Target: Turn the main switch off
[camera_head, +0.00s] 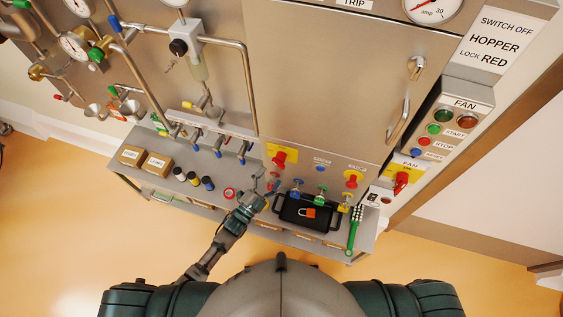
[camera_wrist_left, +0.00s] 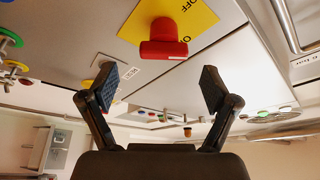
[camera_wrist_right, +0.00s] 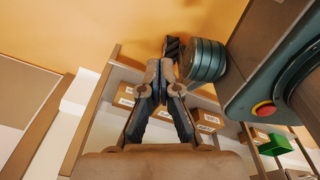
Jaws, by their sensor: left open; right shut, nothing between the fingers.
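A red rotary switch (camera_head: 279,157) on a yellow plate sits at the lower left of the steel cabinet front in the head view. In the left wrist view a red switch handle (camera_wrist_left: 163,40) stands out from a yellow plate (camera_wrist_left: 192,17) marked OFF. My left gripper (camera_head: 266,184) is just below the left switch in the head view. Its fingers (camera_wrist_left: 158,88) are apart and empty, with the handle ahead of them and not touched. I cannot read which switch is the main one. My right gripper (camera_wrist_right: 160,70) is shut and empty in the right wrist view, away from the panel.
Two similar red switches (camera_head: 352,179) (camera_head: 402,180) are farther right. A black case (camera_head: 308,213) with a padlock symbol and a green-handled brush (camera_head: 355,228) lie on the shelf below. Boxes (camera_head: 132,155) and bottles stand left. Pipes and valves crowd the upper left.

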